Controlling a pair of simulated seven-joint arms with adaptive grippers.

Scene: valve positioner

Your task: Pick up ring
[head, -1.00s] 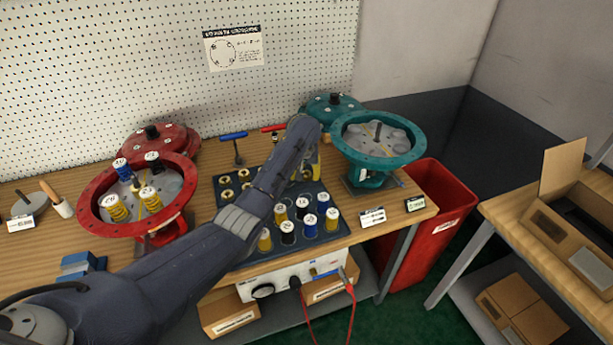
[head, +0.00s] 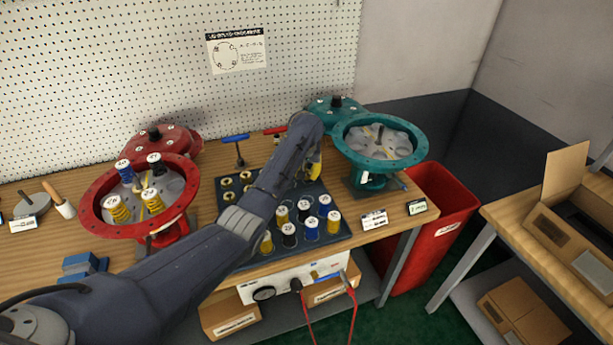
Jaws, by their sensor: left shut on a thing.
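Several brass-coloured rings (head: 228,196) sit at the left of the dark tray (head: 339,232) on the bench. My left arm reaches across the tray, and its gripper (head: 314,172) is at the tray's back right, in front of the teal actuator. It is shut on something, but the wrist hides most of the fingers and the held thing. A bit of yellow shows there; I cannot tell whether it is a held part. My right gripper is not in view.
White-capped yellow and blue springs (head: 311,228) stand at the tray's front right. The open red housing (head: 100,222) with springs is left, the open teal housing (head: 412,157) right. A red bin (head: 440,232) stands beyond the bench's right end.

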